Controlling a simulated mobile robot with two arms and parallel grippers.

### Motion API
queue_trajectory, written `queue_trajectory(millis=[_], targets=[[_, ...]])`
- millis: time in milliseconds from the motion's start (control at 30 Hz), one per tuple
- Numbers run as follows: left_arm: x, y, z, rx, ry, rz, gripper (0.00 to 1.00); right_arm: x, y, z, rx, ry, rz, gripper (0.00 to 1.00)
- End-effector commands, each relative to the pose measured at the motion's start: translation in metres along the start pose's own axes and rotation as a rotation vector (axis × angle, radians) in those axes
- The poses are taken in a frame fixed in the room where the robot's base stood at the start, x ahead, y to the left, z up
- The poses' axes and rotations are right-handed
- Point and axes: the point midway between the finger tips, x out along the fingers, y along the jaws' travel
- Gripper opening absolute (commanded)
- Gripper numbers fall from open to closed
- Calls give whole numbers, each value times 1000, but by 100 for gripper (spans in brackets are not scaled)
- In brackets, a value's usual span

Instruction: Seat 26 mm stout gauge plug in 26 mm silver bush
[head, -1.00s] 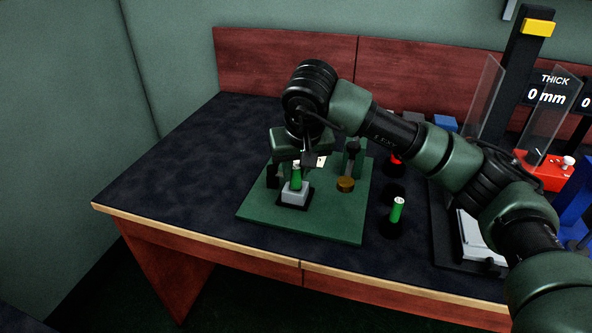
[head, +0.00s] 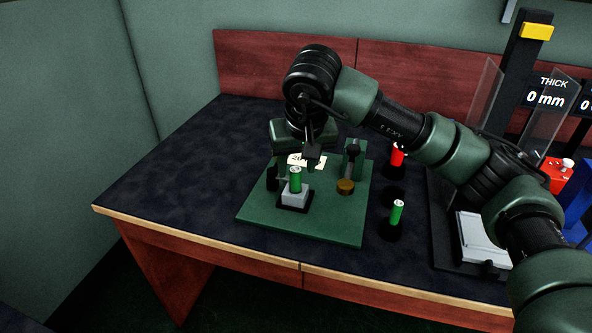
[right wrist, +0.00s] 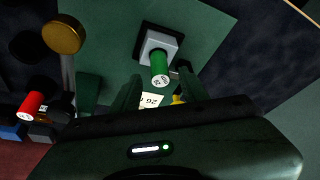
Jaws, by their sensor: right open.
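A green gauge plug (head: 295,179) with a pale top stands upright in the silver bush (head: 295,196) on the green board. In the right wrist view the plug (right wrist: 160,66) rises from the square silver bush (right wrist: 158,40). How deep it sits inside the bush is hidden. My right gripper (head: 297,162) is open and empty, behind and above the plug. In the right wrist view its fingers (right wrist: 156,90) are apart, and the plug is clear of them. My left gripper is not in view.
A card reading 26 (right wrist: 149,101) lies behind the bush. A brass knob (head: 345,187) on a fixture stands to its right. Another green plug (head: 397,211) and a red plug (head: 397,153) stand in black holders. The table's left side (head: 180,180) is clear.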

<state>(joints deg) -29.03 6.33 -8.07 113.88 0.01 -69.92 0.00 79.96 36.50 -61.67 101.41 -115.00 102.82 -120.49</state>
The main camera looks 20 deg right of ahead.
Motion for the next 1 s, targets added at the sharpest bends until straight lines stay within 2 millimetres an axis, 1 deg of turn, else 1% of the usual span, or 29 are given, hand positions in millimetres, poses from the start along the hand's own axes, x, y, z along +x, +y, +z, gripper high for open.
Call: queue_trajectory(millis=[33,200,300,400,567,1000], targets=[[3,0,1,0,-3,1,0,-15,0,-2,-1,5,-1,44],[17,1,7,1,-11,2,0,-52,0,-1,-1,4,0,44],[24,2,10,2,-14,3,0,-69,0,-1,-2,3,0,44],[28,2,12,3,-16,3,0,-81,0,0,0,1,0,44],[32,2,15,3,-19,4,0,-89,0,0,0,0,0,44],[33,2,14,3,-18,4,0,-90,0,0,0,-1,0,44]])
